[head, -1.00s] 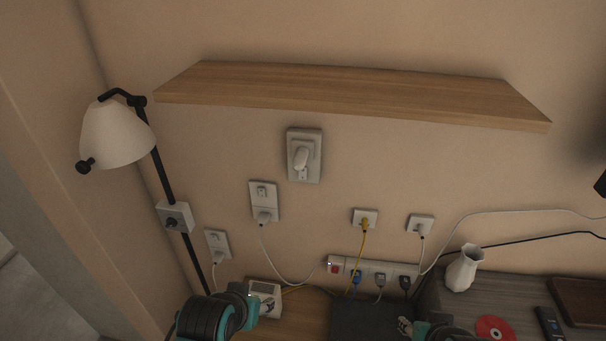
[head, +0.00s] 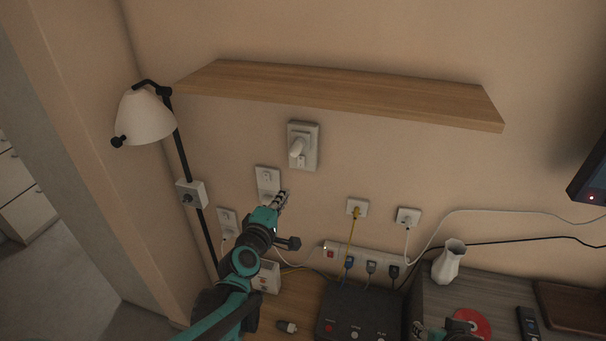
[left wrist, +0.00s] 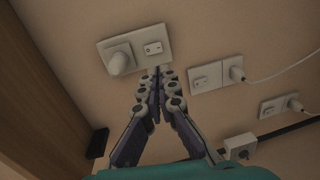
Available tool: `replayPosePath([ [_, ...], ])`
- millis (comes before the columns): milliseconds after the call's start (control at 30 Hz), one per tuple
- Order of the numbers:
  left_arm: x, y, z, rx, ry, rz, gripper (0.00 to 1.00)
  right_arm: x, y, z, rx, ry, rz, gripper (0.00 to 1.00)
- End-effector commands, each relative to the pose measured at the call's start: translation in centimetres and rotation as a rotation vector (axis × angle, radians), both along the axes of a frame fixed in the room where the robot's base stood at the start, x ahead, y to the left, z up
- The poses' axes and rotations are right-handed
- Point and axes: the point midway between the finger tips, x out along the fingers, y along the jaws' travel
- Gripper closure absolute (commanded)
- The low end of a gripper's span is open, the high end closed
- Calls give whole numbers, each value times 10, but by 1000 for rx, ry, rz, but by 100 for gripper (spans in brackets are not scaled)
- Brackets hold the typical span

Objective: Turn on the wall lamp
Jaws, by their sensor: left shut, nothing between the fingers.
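The wall lamp has a white shade (head: 145,118) on a black pole (head: 183,155) at the left of the head view; no glow shows. A pale box with a dark knob (head: 190,195) sits on the pole; it also appears in the left wrist view (left wrist: 240,147). A wall plate with a rocker switch and bulky plug (head: 303,146) is under the shelf. In the left wrist view this plate (left wrist: 153,48) lies just beyond my left fingertips. My left gripper (head: 281,199) is shut and empty, overlapping a lower plugged socket (head: 267,176).
A wooden shelf (head: 340,92) juts out above the sockets. More sockets (head: 357,207) and a power strip (head: 365,259) have cables hanging. A black box (head: 355,315), white vase (head: 449,262) and red disc (head: 472,323) are on the surface below.

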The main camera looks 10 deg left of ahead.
Motion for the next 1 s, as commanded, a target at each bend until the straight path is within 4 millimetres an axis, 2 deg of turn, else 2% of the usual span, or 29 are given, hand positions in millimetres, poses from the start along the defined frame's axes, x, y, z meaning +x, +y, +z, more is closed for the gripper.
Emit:
replayPosePath([
  [400, 3, 4, 0, -29, -10, 16, 100, 0, 0, 0, 0, 0, 0, 60],
  [567, 14, 3, -2, -27, -10, 14, 100, 0, 0, -3, 0, 0, 0, 60],
  [1000, 102, 0, -13, -26, -10, 13, 100, 0, 0, -23, 0, 0, 0, 60],
])
